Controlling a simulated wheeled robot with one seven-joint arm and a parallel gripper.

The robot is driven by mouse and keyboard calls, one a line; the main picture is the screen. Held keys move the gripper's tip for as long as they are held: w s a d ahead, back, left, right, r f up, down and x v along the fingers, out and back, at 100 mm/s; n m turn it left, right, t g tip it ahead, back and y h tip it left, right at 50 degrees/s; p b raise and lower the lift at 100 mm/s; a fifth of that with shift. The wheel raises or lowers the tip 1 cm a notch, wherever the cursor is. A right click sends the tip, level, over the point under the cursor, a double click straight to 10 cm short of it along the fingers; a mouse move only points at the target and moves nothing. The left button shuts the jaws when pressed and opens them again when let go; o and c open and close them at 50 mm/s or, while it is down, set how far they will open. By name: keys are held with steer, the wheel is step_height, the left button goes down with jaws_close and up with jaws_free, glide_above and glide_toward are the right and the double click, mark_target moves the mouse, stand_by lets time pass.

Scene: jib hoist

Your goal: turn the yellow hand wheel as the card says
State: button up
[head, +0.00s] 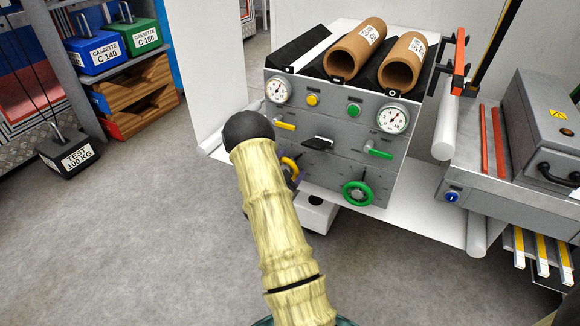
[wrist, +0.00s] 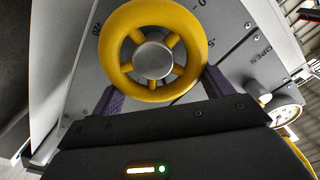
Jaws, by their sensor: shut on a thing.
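The yellow hand wheel (head: 289,168) is on the lower left of the grey panel, partly hidden behind my arm in the head view. In the wrist view the yellow hand wheel (wrist: 153,52) fills the upper middle, with spokes and a grey hub. My gripper (wrist: 163,92) has a purple finger on each side of the wheel's lower rim and is shut on it. Scale marks and the word OPEN show on the panel beside the wheel. I cannot make out a card with readable instructions.
A green hand wheel (head: 357,193) sits right of the yellow one. Yellow (head: 284,124) and green (head: 378,152) levers, a black handle (head: 318,143) and two gauges are above. Two brown rolls (head: 355,50) lie on top.

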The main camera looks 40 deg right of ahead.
steer(key=shift+f, duration=0.1)
steer(key=o, duration=0.7)
steer(key=shift+a, duration=0.15)
steer(key=p+v, duration=0.3)
steer(key=v, duration=1.4)
steer(key=shift+s+a, duration=0.1)
steer(key=shift+s, duration=0.05)
